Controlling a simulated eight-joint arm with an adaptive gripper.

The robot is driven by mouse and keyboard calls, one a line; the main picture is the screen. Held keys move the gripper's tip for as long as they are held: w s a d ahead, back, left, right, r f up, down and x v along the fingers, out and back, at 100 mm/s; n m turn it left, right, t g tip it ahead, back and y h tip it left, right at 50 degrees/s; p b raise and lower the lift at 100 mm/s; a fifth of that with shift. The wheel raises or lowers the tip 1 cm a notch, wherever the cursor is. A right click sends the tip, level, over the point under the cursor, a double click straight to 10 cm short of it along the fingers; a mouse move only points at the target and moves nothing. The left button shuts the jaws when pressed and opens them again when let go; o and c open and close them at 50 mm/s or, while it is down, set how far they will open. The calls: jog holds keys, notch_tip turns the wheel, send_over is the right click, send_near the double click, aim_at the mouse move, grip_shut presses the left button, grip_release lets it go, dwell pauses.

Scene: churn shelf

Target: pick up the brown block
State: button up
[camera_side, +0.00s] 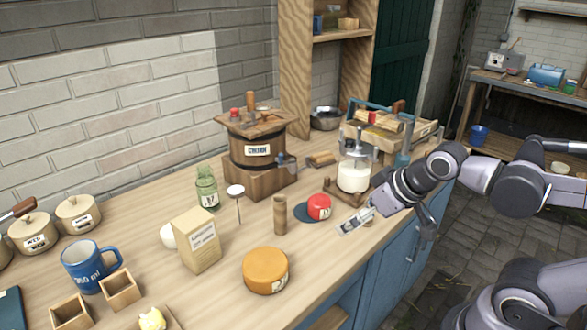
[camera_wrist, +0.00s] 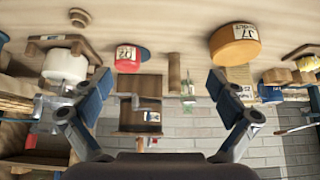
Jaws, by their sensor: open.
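My gripper (camera_side: 357,221) is open and empty above the front edge of the workbench, near the red tin. In the wrist view its two fingers (camera_wrist: 158,84) stand wide apart with nothing between them. A small brown wooden piece (camera_side: 321,158) lies on the bench between the churn and the glass jar; it may be the brown block, but its shape is too small to tell. A larger brown wooden block (camera_side: 262,183) sits under the churn (camera_side: 258,146). My gripper is apart from both, in front and to the right.
A red tin (camera_side: 318,206), a wooden cylinder (camera_side: 280,214) and an orange cheese wheel (camera_side: 265,270) stand near the front. A glass jar (camera_side: 354,175) stands just behind my gripper. A carton (camera_side: 196,240) and blue mug (camera_side: 90,266) are left.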

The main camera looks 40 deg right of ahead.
jog(key=w+d+r+m+g, duration=0.1)
jog(key=w+d+r+m, duration=0.3)
jog(key=w+r+m, duration=0.45)
jog(key=m+g, duration=0.3)
jog(key=m, duration=2.7)
send_over(323, 155)
jog(key=s, duration=0.1)
notch_tip(323, 155, down, 10)
jog(key=shift+h, duration=0.4)
notch_tip(323, 155, down, 4)
jog(key=shift+a, duration=0.1)
jog(key=shift+s+x, duration=0.15)
jog(key=shift+x, duration=1.05)
jog(key=shift+s+x, duration=0.15)
jog(key=shift+x, duration=1.1)
jog(key=c, duration=1.2)
